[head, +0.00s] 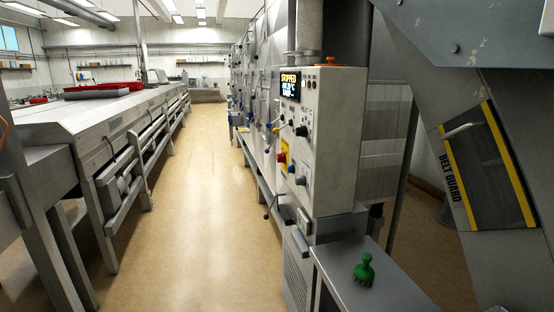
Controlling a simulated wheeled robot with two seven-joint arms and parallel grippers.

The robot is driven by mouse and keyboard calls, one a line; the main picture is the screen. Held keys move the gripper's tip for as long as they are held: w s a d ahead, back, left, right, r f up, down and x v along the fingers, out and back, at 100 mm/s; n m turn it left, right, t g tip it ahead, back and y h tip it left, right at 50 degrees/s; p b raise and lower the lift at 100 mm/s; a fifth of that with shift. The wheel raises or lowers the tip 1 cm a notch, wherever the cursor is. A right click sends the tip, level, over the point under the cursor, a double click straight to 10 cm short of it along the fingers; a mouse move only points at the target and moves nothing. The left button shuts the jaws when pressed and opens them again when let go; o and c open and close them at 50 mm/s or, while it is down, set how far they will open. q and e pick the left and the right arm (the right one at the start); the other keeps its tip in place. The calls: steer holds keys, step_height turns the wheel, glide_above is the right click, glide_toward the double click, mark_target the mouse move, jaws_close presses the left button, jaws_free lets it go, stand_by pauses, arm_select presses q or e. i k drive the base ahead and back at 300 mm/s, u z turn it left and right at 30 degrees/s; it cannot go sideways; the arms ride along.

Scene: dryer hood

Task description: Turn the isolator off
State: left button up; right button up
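A grey control cabinet (337,130) stands right of centre. On its left-facing side is a yellow plate (286,150) with a red rotary knob (281,157), which looks like the isolator. The knob is small and seen at a slant, so I cannot tell its position. Black knobs (301,131) sit above and below the yellow plate. Neither of my grippers is in view.
A grey bench (385,292) with a green brush-like object (364,270) juts out below the cabinet. A belt guard (487,170) with yellow edges is at the right. A long conveyor table (75,112) runs along the left. The tan floor aisle (205,190) between is clear.

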mark_target(280, 157)
steer(key=k, duration=0.5)
steer(key=u, duration=0.45)
steer(key=i, duration=0.75)
steer(key=u, duration=0.6)
steer(key=i, duration=1.2)
steer(key=z, duration=0.75)
steer(key=i, duration=0.8)
steer(key=z, duration=0.9)
